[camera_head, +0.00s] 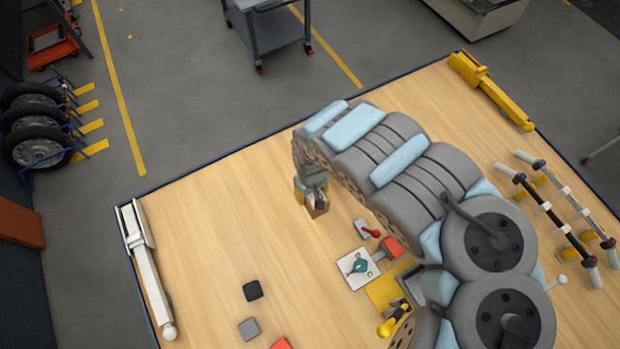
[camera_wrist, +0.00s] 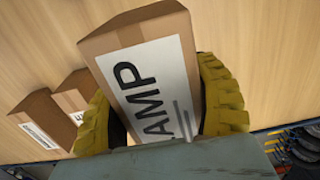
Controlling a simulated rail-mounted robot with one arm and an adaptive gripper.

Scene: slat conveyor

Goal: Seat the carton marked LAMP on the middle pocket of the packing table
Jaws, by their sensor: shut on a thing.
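The brown carton marked LAMP (camera_wrist: 155,75) fills the middle of the wrist view, its white label facing the camera and its body tilted. My gripper (camera_wrist: 160,108) is shut on it, with a yellow finger on each side. In the head view my gripper (camera_head: 311,188) points down over the wooden surface, with a small part of the carton (camera_head: 318,211) showing below it. I cannot tell whether the carton touches the surface. I cannot make out the middle pocket in either view.
Two other brown cartons, a nearer one (camera_wrist: 42,122) and one behind it (camera_wrist: 76,90), show left in the wrist view. On the wooden surface (camera_head: 220,220) are a black pad (camera_head: 253,290), a grey pad (camera_head: 248,328) and a white plate (camera_head: 358,268). Wood left of my gripper is clear.

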